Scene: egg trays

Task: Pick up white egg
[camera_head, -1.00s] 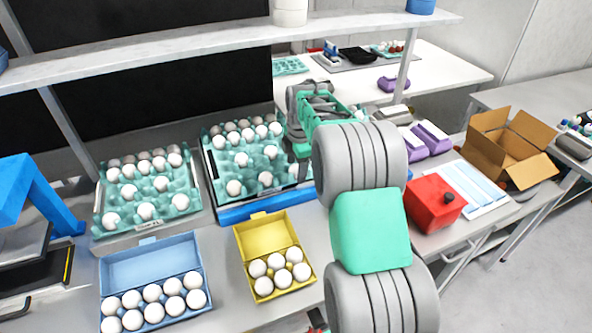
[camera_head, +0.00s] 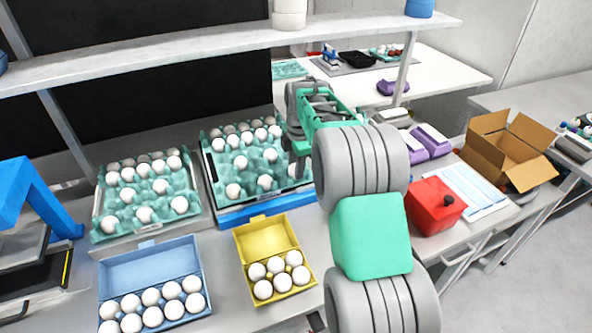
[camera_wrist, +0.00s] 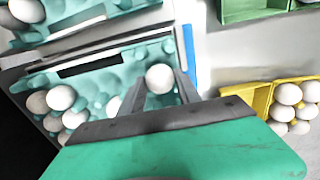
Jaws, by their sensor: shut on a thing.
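A white egg (camera_wrist: 160,78) sits between the two fingers of my gripper (camera_wrist: 162,84) in the wrist view, over the teal egg tray (camera_wrist: 120,78). In the head view my gripper (camera_head: 300,165) is at the right side of that tray (camera_head: 222,176), and the egg (camera_head: 295,171) shows partly behind the fingers. The gripper is shut on this egg. I cannot tell whether the egg still touches its cup. Several other white eggs (camera_head: 233,191) stand in the same tray.
A second teal tray of eggs (camera_head: 103,205) is to the left. A blue carton (camera_head: 148,265) and a yellow carton (camera_head: 264,233), both open with eggs, lie in front. A red box (camera_head: 433,206) and a cardboard box (camera_head: 508,148) stand right. A shelf (camera_head: 180,45) runs above.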

